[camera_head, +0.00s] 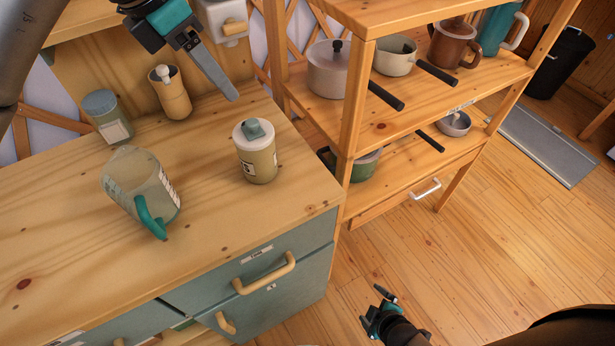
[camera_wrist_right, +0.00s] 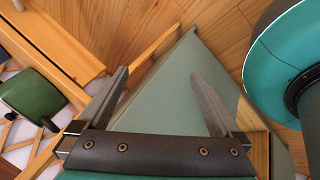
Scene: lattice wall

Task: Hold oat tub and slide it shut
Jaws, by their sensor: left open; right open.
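A cream tub (camera_head: 256,155) with a white lid and a teal knob stands upright on the wooden counter (camera_head: 60,240); its label is too small to read, so I cannot be sure it is the oat tub. My left gripper (camera_head: 222,72) is open and empty, above the counter, up and left of this tub and apart from it. My right gripper (camera_head: 383,302) is low over the floor, right of the grey-green cabinet (camera_head: 290,310). In the right wrist view its fingers (camera_wrist_right: 160,103) are spread and empty, with a grey-green panel (camera_wrist_right: 185,85) beyond them.
A grey-lidded jar (camera_head: 108,118), a beige canister (camera_head: 171,93) and a clear jug (camera_head: 140,185) share the counter. A drawer handle (camera_head: 264,274) sticks out in front. A shelf unit (camera_head: 350,120) with pots stands right of the counter.

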